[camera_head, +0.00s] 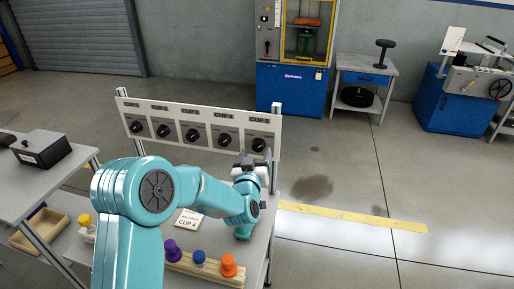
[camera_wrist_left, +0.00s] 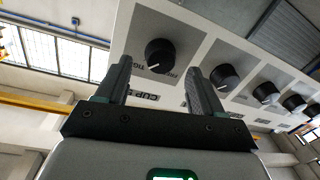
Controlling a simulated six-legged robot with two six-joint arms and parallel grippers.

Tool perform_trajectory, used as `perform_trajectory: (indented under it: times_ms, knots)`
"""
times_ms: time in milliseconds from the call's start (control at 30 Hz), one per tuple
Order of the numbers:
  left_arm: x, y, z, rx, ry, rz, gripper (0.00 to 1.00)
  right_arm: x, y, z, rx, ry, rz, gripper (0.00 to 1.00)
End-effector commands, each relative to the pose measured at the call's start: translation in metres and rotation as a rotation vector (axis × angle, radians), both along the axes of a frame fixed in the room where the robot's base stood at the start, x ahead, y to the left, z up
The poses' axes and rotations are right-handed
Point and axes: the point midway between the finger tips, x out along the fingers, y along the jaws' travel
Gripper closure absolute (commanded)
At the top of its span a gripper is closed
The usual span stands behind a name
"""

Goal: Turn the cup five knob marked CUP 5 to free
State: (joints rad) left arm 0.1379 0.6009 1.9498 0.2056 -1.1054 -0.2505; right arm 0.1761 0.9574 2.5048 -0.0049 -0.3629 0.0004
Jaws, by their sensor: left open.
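The CUP 5 knob (camera_head: 259,145) is a round black knob at the right end of a pale panel (camera_head: 198,108). My left gripper (camera_head: 262,158) is just in front of and below it, partly covering its plate. In the left wrist view, a black knob (camera_wrist_left: 160,56) with a pale pointer mark appears upside down on a grey plate. My open left fingers (camera_wrist_left: 159,68) point at it, one on each side, with nothing gripped. I cannot tell whether they touch it. The small lettering by the knob is not clearly readable. My right gripper is out of view.
Several similar black knobs (camera_head: 192,134) line the panel to the left. Open floor lies to the right.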

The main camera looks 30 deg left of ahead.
Motion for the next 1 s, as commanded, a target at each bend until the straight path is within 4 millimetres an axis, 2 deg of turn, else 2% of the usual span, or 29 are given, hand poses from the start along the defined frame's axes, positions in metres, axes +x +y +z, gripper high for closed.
perform_trajectory:
  times_ms: [100, 200, 533, 700, 1000]
  knots:
    - [0.016, 0.006, 0.000, 0.000, -0.001, 0.000, 0.33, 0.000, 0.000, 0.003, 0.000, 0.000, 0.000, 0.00]
    - [0.024, 0.009, 0.000, 0.001, 0.000, -0.001, 0.33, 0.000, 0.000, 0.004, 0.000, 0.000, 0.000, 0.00]
    - [0.028, 0.010, 0.000, 0.000, 0.000, 0.000, 0.33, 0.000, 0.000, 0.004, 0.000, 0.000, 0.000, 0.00]
    - [0.027, 0.010, 0.000, 0.000, 0.000, 0.000, 0.88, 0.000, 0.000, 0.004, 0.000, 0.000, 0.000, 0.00]
    - [0.027, 0.010, -0.002, -0.023, -0.007, 0.000, 0.89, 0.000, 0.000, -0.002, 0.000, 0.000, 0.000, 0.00]
